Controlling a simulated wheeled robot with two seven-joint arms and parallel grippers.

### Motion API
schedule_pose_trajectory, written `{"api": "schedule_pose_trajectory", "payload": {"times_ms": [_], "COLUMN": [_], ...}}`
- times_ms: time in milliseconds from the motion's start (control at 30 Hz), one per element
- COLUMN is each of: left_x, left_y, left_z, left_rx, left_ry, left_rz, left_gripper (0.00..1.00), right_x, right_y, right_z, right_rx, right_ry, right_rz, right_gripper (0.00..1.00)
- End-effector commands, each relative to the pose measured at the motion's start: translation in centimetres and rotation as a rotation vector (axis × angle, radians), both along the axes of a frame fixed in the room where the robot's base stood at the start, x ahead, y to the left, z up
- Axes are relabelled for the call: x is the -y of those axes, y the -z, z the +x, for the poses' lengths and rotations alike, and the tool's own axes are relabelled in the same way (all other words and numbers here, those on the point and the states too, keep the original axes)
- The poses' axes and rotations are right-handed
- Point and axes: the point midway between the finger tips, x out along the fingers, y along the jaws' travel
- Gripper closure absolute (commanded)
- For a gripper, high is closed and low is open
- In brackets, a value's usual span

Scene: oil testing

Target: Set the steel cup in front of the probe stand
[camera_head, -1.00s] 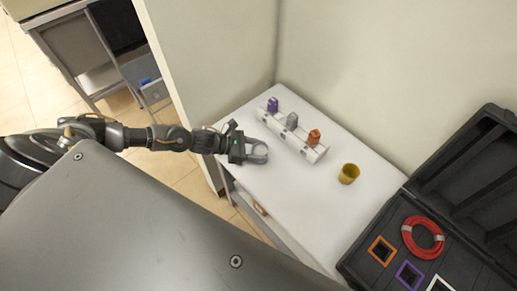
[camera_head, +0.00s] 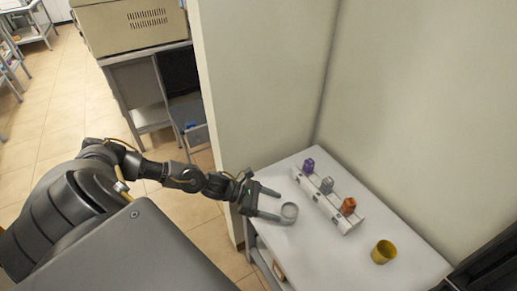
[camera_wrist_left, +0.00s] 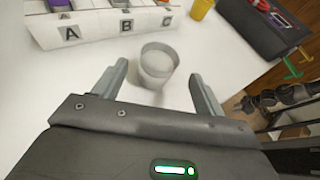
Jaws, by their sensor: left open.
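The steel cup (camera_head: 289,212) is a small grey, open-topped cup, upright on the white table in front of the probe stand. It also shows in the left wrist view (camera_wrist_left: 158,65). The probe stand (camera_head: 330,209) is a long white rack holding a purple, a grey and an orange probe. Its face (camera_wrist_left: 95,32) bears labels A, B and C; the cup is nearest B and C. My left gripper (camera_head: 283,207) is open, its fingers spread either side of the cup with visible gaps. A small dark jointed arm shows at the right of the wrist view; its jaws are unclear.
A yellow cup (camera_head: 384,251) stands on the table right of the stand. A dark case (camera_head: 497,268) is at the lower right edge. Walls rise behind the table. Table surface between the steel cup and the yellow cup is clear.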

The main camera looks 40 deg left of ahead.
Motion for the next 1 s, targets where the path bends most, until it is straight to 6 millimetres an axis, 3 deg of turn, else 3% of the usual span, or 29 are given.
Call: {"api": "schedule_pose_trajectory", "payload": {"times_ms": [200,367,1000], "left_x": [-3.3,-4.5,-4.8], "left_y": [-1.3,-2.1,-2.5], "left_z": [-2.2,-3.0,-3.2], "left_rx": [0.000,0.000,0.001], "left_ry": [0.001,0.000,0.000], "left_rz": [0.002,0.000,-0.002], "left_gripper": [0.29,0.29,0.29], "right_x": [0.0,0.0,-0.5], "right_y": [1.3,1.7,1.7], "right_z": [0.0,0.0,0.0], "right_rx": [0.000,0.000,0.000], "right_ry": [0.000,0.000,0.002], "right_rz": [0.000,0.000,0.005], "right_gripper": [0.64,0.64,0.64]}}
